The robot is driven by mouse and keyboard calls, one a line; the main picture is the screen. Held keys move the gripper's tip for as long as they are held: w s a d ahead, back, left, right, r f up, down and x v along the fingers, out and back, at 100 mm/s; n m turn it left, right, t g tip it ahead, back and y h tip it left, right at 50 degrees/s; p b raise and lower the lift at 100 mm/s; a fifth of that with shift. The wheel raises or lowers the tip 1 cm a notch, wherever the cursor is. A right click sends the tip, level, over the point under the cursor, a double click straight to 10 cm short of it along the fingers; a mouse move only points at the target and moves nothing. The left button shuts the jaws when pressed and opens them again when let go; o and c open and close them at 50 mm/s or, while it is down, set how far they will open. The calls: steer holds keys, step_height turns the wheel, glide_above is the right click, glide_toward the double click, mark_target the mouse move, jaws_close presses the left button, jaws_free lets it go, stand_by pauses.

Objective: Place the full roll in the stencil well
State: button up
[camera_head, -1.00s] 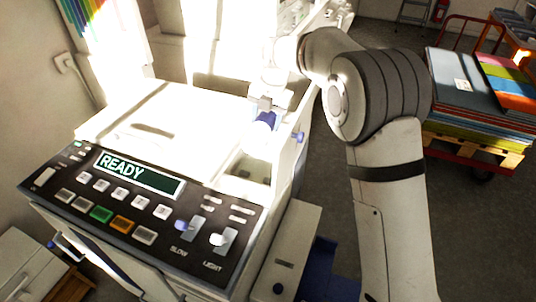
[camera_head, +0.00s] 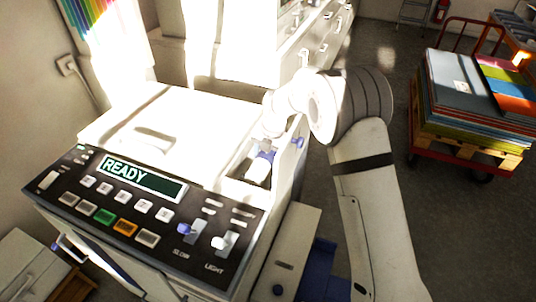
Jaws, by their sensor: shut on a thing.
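The copier-like machine has a recessed stencil well (camera_head: 236,190) at its right end, behind the control panel. My gripper (camera_head: 266,148) is over the well, pointing down, shut on the full roll (camera_head: 258,172). The roll is pale with a blue end near the fingers. Its lower part appears within the well opening; whether it touches the bottom cannot be told. The fingers are small and partly washed out by glare.
The control panel (camera_head: 128,205) shows READY and has a blue and a white lever at its right. A blue knob (camera_head: 299,143) stands right of the well. A pallet cart of coloured paper (camera_head: 470,100) stands far right, with open floor between.

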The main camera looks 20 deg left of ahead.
mark_target(272, 156)
steer(key=shift+f, duration=0.2)
steer(key=o, duration=1.1)
steer(key=shift+r, duration=0.1)
steer(key=r, duration=0.4)
steer(key=d+r+b, duration=0.1)
steer(key=r, duration=0.3)
steer(key=d+r+b, duration=0.1)
steer(key=r, duration=0.3)
steer(key=shift+s, duration=0.1)
steer(key=shift+r, duration=0.1)
